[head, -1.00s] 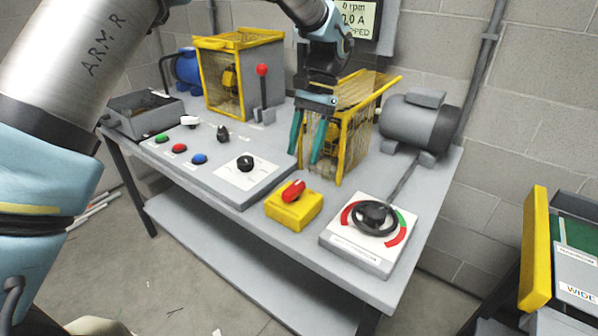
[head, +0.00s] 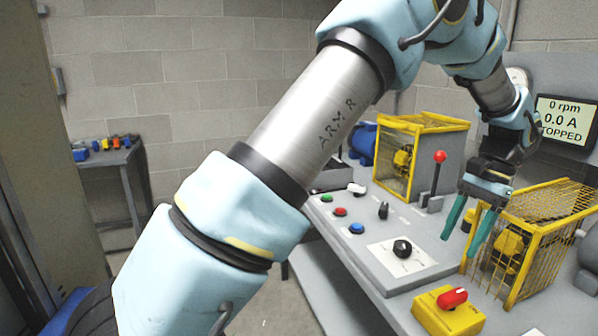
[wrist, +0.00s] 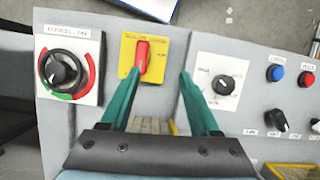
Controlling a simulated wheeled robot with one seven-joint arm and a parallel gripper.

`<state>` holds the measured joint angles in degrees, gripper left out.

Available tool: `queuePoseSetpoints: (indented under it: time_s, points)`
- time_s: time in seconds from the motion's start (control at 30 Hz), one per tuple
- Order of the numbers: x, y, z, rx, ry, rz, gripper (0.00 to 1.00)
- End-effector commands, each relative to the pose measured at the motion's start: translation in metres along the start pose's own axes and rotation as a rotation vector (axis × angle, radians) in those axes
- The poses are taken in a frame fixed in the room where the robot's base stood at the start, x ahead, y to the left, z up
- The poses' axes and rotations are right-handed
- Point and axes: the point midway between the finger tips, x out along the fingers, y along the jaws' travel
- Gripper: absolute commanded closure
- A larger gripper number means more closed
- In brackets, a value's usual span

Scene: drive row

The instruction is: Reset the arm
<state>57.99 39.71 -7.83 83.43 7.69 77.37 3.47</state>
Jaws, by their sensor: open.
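My gripper (head: 460,228) is open and empty, its two green fingers pointing down over the bench, beside the right yellow mesh guard (head: 530,235) in the head view. In the wrist view the gripper (wrist: 156,90) shows with its fingers spread. Between and beyond the fingertips is the yellow box with a red rotary switch (wrist: 143,58). My arm crosses the middle of the head view, raised and bent, with "ARM R" marked on it.
The bench carries a black knob panel (head: 402,255), green, red and blue buttons, a red-topped lever (head: 438,170) and a left mesh guard (head: 410,150). A display (head: 565,122) reads 0 rpm, 0.0 A. A side table (head: 108,158) with coloured items stands far left.

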Motion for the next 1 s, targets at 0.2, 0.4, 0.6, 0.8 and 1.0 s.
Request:
queuePoseSetpoints:
  time_s: [0.2,0.4,0.6,0.8,1.0]
  points:
    - [0.030,-0.119,0.093,-0.315,0.133,0.079,0.38]
    - [0.078,-0.185,0.210,-0.657,0.269,0.127,0.38]
    - [0.125,-0.196,0.314,-0.969,0.378,0.138,0.38]
    - [0.149,-0.185,0.361,-1.132,0.429,0.133,0.38]
    - [0.153,-0.183,0.367,-1.154,0.437,0.130,0.38]
